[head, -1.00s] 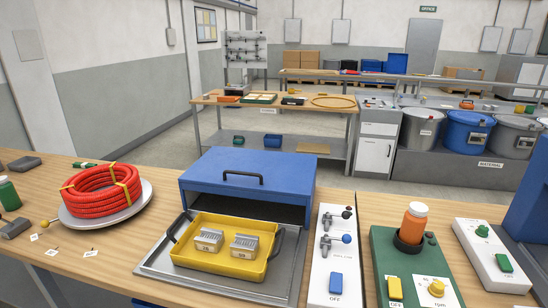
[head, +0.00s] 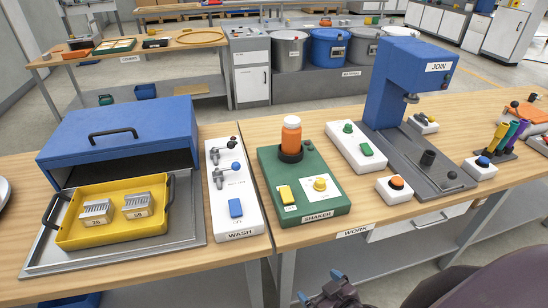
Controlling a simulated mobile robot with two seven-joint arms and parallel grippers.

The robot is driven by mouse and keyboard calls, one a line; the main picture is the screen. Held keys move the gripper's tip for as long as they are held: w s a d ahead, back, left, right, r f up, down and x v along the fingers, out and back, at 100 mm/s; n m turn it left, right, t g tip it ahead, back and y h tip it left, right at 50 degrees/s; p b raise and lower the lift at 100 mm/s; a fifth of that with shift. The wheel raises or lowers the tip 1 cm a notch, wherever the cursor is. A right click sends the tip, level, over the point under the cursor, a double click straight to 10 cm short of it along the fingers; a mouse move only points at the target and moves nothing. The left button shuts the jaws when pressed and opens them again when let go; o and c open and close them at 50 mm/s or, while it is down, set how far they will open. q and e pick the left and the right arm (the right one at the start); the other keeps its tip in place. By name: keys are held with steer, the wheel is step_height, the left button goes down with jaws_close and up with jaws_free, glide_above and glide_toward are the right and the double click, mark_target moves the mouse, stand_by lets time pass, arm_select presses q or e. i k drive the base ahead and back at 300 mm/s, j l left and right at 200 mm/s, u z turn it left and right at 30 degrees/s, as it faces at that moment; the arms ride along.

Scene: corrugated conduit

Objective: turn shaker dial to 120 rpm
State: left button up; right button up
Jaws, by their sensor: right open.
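The shaker (head: 268,182) is a green box with a "SHAKER" label on its front, standing on the wooden bench. Its yellow dial (head: 320,184) sits at the front right of its top; the dial's markings are too small to read. A yellow switch (head: 287,194) is to the left of the dial. An orange bottle with a white cap (head: 291,134) stands upright in the shaker's dark holder. My right gripper (head: 325,286) is at the bottom edge, below and in front of the bench, open and apart from the shaker. My left gripper is not in view.
Left of the shaker is a white wash panel (head: 222,208) with taps, then a yellow tray (head: 110,232) before a blue box (head: 120,130). To the right are a white button box (head: 345,158), a blue join press (head: 392,80) and an orange-button box (head: 394,190).

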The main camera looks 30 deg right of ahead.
mark_target(320, 185)
steer(key=z, duration=1.25)
